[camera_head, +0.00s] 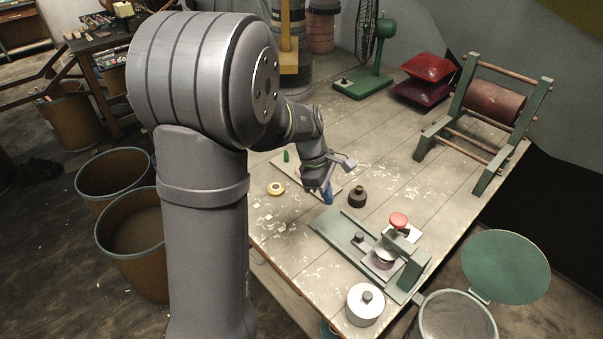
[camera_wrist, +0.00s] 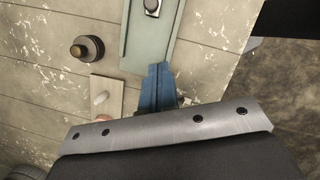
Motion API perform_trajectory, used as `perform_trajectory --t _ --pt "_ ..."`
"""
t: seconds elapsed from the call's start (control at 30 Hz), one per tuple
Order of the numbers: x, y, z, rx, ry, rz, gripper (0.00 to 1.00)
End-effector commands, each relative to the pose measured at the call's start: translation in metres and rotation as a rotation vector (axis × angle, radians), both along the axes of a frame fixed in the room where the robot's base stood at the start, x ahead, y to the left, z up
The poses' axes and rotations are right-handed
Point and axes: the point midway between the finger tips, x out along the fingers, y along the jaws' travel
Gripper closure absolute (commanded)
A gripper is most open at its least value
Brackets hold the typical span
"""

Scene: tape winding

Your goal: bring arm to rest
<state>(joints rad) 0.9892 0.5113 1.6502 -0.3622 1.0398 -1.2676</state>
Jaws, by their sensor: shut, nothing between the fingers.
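My gripper (camera_head: 328,192) hangs over the worktable (camera_head: 420,170), near the left end of the green winding device (camera_head: 340,237). In the wrist view its blue fingers (camera_wrist: 158,84) are together with nothing between them. The wrist view also shows part of the green device base (camera_wrist: 150,40) beyond the fingertips. A small dark round pot (camera_head: 357,196) stands just right of my gripper. It also shows in the wrist view (camera_wrist: 87,48), left of the fingers.
A pale board (camera_head: 290,165) with a green peg lies behind my gripper, and a yellow tape roll (camera_head: 275,188) lies to its left. A white lidded pot (camera_head: 365,304) stands at the front edge. Bins (camera_head: 130,240) stand on the floor at left.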

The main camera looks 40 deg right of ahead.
Motion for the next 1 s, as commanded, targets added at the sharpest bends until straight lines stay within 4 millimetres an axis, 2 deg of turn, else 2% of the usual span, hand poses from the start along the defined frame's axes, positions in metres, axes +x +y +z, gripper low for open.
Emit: perform_trajectory --t 0.33,0.47,0.57,0.93,1.0 --pt "0.0 0.0 0.0 0.0 0.0 0.0 1.0" --pt "-0.003 -0.001 -0.009 0.001 0.002 -0.001 1.0" --pt "-0.007 -0.003 -0.023 0.002 0.002 -0.001 1.0" --pt "-0.027 -0.013 -0.093 0.003 0.002 -0.002 1.0" --pt "-0.038 -0.019 -0.096 0.001 0.002 -0.005 1.0"
